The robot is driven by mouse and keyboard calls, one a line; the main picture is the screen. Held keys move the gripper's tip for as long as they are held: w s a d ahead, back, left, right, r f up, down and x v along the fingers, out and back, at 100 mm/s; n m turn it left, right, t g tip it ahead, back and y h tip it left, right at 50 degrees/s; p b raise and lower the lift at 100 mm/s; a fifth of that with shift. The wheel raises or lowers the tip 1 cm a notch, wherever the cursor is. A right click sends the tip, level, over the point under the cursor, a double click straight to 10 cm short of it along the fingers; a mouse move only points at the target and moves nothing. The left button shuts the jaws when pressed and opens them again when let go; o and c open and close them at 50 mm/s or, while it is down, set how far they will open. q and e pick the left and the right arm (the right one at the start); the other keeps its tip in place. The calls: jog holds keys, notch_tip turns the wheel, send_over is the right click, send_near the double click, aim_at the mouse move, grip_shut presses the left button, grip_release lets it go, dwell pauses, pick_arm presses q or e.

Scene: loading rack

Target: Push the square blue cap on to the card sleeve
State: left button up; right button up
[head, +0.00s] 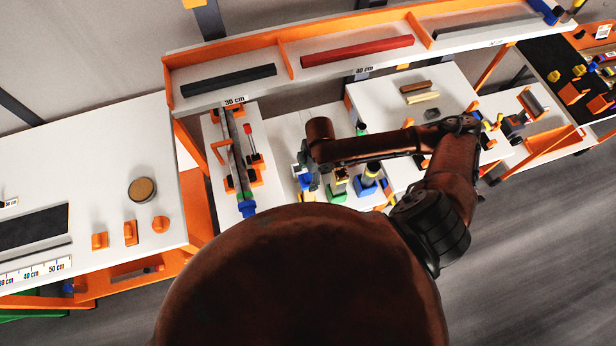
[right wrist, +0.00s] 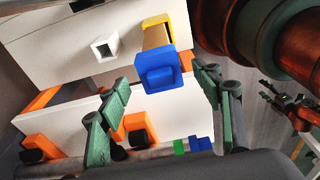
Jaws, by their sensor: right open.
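The square blue cap (right wrist: 157,72) shows in the right wrist view at the near end of the brown card sleeve (right wrist: 157,37). It covers that end in the picture; how firmly it sits I cannot tell. A yellow piece (right wrist: 158,19) is at the sleeve's far end. My right gripper (right wrist: 164,76) is open, its green fingers on either side of the cap, with visible gaps. In the head view my right gripper (head: 309,165) is at the white table's middle, small and partly hidden. Jointed parts at the right wrist view's right edge look like my left gripper (right wrist: 288,108); its jaws are unclear.
A white square tube (right wrist: 105,47) stands left of the sleeve. Orange holders (right wrist: 139,128) and a long tube with green and blue ends (right wrist: 180,147) lie below. In the head view, a blue-based part (head: 367,187) stands right of my gripper, and an orange-edged shelf (head: 340,63) runs behind.

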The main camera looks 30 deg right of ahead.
notch_tip(320, 180, up, 10)
jog(key=d, duration=0.1)
jog(key=shift+s, duration=0.15)
jog(key=shift+f, duration=0.1)
dwell(0.4)
